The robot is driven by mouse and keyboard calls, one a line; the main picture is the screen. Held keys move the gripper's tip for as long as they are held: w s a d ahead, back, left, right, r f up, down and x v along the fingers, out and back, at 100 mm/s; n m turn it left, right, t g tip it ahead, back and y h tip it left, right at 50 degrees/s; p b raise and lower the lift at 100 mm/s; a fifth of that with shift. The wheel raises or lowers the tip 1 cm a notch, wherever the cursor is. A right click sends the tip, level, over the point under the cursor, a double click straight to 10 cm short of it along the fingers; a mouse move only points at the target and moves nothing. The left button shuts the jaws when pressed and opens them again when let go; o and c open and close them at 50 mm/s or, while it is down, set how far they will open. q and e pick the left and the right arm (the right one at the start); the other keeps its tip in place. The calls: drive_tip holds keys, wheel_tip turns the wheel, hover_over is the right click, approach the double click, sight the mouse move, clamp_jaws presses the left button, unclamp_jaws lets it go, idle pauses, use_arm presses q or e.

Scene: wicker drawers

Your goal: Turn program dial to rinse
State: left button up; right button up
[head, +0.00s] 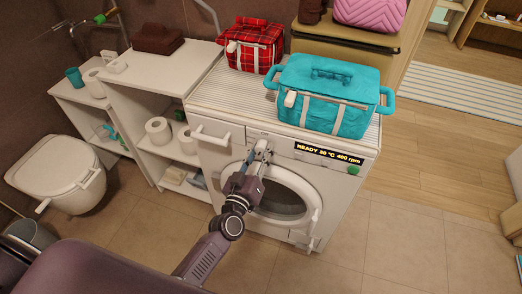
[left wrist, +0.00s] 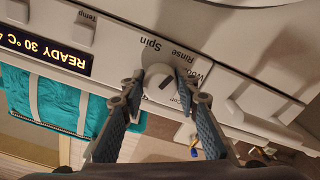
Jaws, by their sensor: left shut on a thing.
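The white washing machine (head: 225,160) stands below the bags, its round door shut. My left gripper (head: 260,150) reaches up to the control panel from the front. In the left wrist view, which shows the panel upside down, the program dial (left wrist: 160,84) is a round white knob between my two fingertips. The fingers are shut on it from both sides. Printed words around it include Spin, Rinse and a partly hidden Wool. A dark mark shows on the knob, but I cannot tell which word it points to. My right gripper is not in view.
The display (head: 328,153) reads READY 30 °C 400 rpm; a green button (head: 353,170) is below it. A teal bag (head: 330,95) and a red plaid bag (head: 255,45) sit on top. A white shelf stands left, with open tiled floor in front.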

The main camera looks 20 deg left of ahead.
use_arm(q)
drive_tip(key=o, duration=1.2)
drive_tip(key=shift+c, duration=0.2)
drive_tip(key=s, duration=1.2)
drive_tip(key=shift+a, duration=0.2)
